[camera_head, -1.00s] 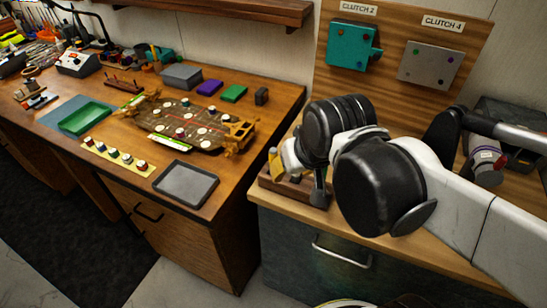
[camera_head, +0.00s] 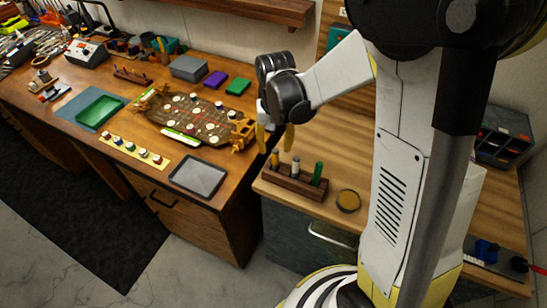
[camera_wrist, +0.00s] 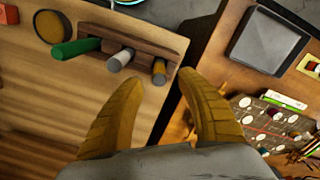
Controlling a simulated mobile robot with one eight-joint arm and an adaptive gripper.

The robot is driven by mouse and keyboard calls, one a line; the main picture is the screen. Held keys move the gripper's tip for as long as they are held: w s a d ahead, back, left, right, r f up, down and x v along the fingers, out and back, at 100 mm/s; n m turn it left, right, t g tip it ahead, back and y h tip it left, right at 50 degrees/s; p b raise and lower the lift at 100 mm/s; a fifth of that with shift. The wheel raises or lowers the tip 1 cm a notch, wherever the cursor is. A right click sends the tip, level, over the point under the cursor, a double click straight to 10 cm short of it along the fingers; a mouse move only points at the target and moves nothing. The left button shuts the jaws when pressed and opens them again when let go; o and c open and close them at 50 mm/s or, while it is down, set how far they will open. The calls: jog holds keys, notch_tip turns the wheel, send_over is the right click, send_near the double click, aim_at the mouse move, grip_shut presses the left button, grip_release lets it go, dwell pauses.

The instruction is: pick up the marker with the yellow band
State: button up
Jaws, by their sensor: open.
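The marker with the yellow band (camera_head: 275,159) stands upright at the left end of a dark wooden holder (camera_head: 296,184) in the head view. A grey-white marker (camera_head: 295,167) and a green marker (camera_head: 318,172) stand to its right. In the wrist view the yellow-banded marker (camera_wrist: 160,71) shows just beyond the gap between my fingertips, at the end of the holder (camera_wrist: 150,37). My gripper (camera_head: 275,150) is open and empty, pointing down above the yellow-banded marker. I cannot tell whether the fingertips reach down beside it.
A round amber-topped item (camera_head: 348,201) sits right of the holder. A dark grey tray (camera_head: 200,174) and a game board (camera_head: 192,118) lie on the left bench, across a gap. A dark organiser (camera_head: 504,136) stands at the far right.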

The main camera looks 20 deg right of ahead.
aim_at(275, 160)
notch_tip(275, 160, down, 7)
jog(key=shift+r+b, duration=0.15)
jog(key=shift+b, duration=0.65)
grip_shut()
